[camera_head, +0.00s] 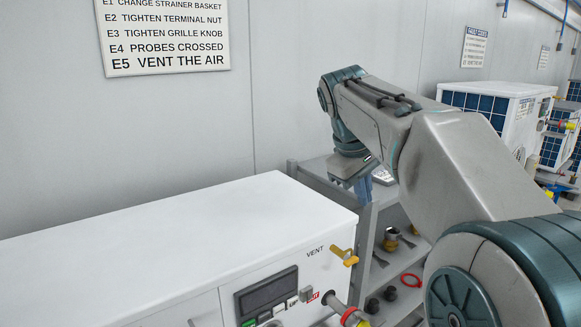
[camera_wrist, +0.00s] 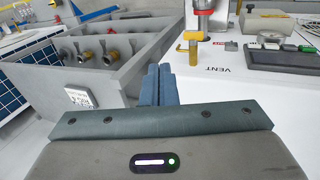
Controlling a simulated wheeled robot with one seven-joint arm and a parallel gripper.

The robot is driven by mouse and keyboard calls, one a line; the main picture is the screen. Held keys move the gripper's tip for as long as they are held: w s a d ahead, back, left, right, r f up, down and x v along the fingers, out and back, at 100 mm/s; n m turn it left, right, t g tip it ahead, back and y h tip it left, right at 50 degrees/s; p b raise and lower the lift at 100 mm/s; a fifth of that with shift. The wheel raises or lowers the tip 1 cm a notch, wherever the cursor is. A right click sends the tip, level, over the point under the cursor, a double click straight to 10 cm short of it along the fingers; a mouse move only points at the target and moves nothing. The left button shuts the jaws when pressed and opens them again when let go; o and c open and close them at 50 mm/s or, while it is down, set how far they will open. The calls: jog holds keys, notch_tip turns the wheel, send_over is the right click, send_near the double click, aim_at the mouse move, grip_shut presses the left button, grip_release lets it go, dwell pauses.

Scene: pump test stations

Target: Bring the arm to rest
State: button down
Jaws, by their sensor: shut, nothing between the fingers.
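My arm reaches from the lower right of the head view up over the grey shelf unit and bends down at its wrist. My gripper (camera_head: 364,187) hangs beside the right end of the white pump station (camera_head: 170,245), partly hidden by the wrist. In the wrist view my gripper (camera_wrist: 159,70) shows two blue fingers side by side, shut with nothing between them. The fingers appear apart from the station and its yellow vent handle (camera_head: 345,256). The handle also shows in the wrist view (camera_wrist: 191,44).
The grey shelf unit (camera_head: 366,240) holds several dark and brass fittings and a red ring (camera_head: 411,280). The station has a display panel (camera_head: 267,294). A wall sign (camera_head: 165,35) hangs behind. Another white unit (camera_head: 500,90) stands at the back right. The station's top is bare.

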jog(key=s+a+f+m+y+b, duration=0.1)
jog(key=s+f+m, duration=0.2)
jog(key=s+f, duration=0.7)
jog(key=s+a+f+m+t+y+b, duration=0.1)
jog(key=s+a+f+m+y+b, duration=0.1)
jog(key=s+f, duration=0.9)
notch_tip(320, 180, down, 2)
jog(key=shift+f+m, duration=0.15)
jog(key=shift+m, duration=0.35)
